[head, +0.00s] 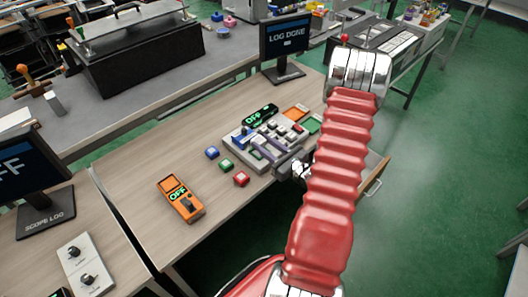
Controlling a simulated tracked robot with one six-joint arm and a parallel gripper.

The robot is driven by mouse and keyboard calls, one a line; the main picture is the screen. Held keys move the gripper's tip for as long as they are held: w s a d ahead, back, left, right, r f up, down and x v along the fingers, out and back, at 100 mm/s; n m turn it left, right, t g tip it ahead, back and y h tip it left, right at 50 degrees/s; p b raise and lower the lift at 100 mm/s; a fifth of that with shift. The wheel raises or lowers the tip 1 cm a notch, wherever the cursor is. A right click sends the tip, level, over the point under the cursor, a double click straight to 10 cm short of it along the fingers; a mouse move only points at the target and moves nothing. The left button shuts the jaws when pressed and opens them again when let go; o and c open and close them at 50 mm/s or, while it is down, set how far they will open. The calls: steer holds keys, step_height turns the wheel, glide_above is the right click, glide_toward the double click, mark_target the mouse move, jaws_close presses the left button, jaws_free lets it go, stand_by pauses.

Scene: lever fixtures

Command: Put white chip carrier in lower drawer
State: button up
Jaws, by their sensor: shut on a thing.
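My gripper (258,152) reaches left from the end of my red-sleeved arm, low over the grey board fixture on the wooden bench. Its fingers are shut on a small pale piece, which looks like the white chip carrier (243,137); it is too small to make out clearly. I cannot tell whether the piece still touches the board. A wooden drawer (377,176) with a metal handle stands pulled out at the bench's right side, partly hidden behind my arm. I cannot tell whether it is the lower one, and its inside is mostly hidden.
The board fixture (284,139) carries several small blocks and a green display. Blue, green and red blocks (241,179) and an orange meter (181,199) lie left of it. A monitor (285,42) stands behind. Green floor is open at the right.

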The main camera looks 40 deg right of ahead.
steer(key=shift+f, duration=1.95)
jaws_close()
steer(key=o, duration=1.1)
jaws_free()
steer(key=shift+r, duration=0.1)
steer(key=shift+f, duration=0.25)
steer(key=s, duration=1.3)
steer(key=shift+s+d, duration=0.15)
steer(key=shift+s, duration=0.25)
